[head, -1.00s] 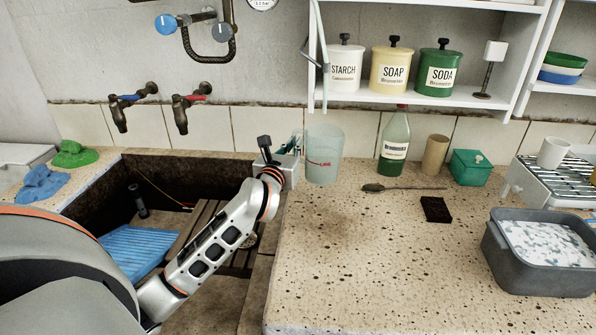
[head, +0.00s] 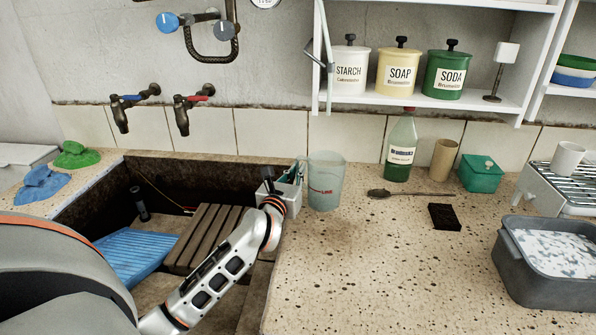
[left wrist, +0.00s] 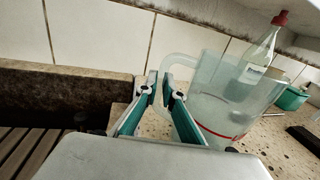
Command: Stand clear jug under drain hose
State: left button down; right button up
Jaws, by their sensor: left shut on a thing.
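The clear jug (head: 326,182) is upright at the counter's left part, just right of the sink edge. It has a red line mark and its handle faces left. In the left wrist view the jug (left wrist: 225,100) fills the right side. My left gripper (head: 294,172) is at the handle; in the left wrist view its teal fingers (left wrist: 160,95) are closed around the handle. I cannot tell whether the jug's base touches the counter. A pale grey-green tube, seemingly the drain hose (head: 320,50), hangs at the shelf's left end, above the jug. My right gripper is out of view.
The stone sink (head: 100,190) lies left, with a slatted wooden board (head: 207,238) and blue ribbed board (head: 135,255). A green bottle (head: 401,150), spoon (head: 410,193), black block (head: 445,217) and grey basin (head: 550,275) stand right. The counter's front middle is clear.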

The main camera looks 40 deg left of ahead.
pick_arm(q)
jog(key=c, duration=2.2)
grip_release()
jog(key=shift+f, duration=0.1)
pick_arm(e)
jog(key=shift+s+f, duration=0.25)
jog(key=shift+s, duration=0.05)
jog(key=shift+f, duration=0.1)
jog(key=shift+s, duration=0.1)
pick_arm(q)
jog(key=shift+r, duration=0.25)
jog(key=p+v, duration=0.1)
jog(key=v, duration=1)
jog(key=shift+s+d, duration=0.2)
jog(key=shift+s, duration=0.3)
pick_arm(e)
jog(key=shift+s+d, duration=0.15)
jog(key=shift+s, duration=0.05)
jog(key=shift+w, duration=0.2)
